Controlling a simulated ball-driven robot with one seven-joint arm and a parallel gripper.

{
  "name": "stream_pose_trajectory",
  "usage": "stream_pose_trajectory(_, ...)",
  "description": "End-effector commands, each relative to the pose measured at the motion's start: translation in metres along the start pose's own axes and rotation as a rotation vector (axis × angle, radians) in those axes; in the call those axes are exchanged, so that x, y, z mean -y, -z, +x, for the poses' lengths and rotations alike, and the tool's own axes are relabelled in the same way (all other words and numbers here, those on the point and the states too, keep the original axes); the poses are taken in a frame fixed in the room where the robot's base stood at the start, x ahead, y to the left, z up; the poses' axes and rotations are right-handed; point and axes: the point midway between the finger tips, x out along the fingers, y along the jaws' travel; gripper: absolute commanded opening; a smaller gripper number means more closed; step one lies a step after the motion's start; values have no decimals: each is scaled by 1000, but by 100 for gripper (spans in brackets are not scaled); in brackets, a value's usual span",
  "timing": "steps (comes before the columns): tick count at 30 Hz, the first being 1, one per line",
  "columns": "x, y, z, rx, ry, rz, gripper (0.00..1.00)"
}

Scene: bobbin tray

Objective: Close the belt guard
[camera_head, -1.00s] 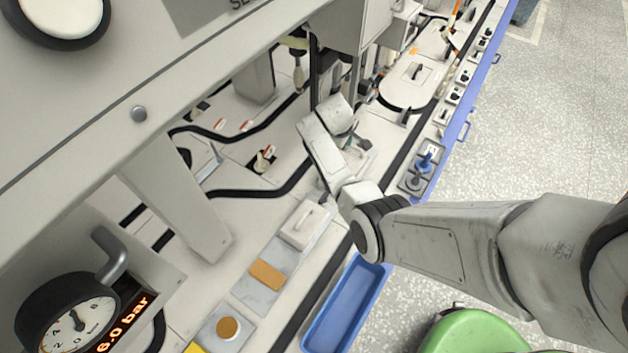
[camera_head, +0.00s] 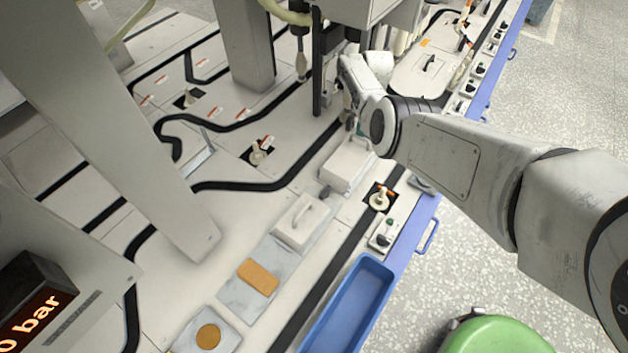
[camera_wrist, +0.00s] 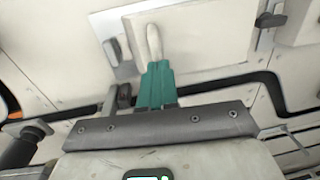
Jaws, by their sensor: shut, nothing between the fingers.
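A white boxy cover with a small handle (camera_head: 345,165) sits on the deck just below my wrist in the head view. It may be the belt guard, but I cannot be sure. It looks low on the deck; I cannot tell whether it is fully closed. My gripper (camera_wrist: 155,72) has teal fingers, close together, shut and empty. A pale rounded bar (camera_wrist: 153,40) shows just past the fingertips in the wrist view, over a white surface; I cannot tell whether they touch. In the head view my arm hides most of the gripper.
A white block with a handle (camera_head: 302,222) stands on a grey plate nearer the front. A bobbin on a black square (camera_head: 380,197) is right of the cover. A blue tray (camera_head: 388,272) lies at the front edge. A large slanted post (camera_head: 125,130) and an upright post (camera_head: 247,45) stand left.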

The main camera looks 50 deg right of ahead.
Motion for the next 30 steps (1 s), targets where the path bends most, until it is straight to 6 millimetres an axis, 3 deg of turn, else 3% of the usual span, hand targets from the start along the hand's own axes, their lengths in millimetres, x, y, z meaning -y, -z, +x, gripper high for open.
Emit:
stream_pose_trajectory(24, -5, -1, 12, 0, 1, 1, 0)
stream_pose_trajectory(30, -5, 0, -1, -1, -1, 1, 0)
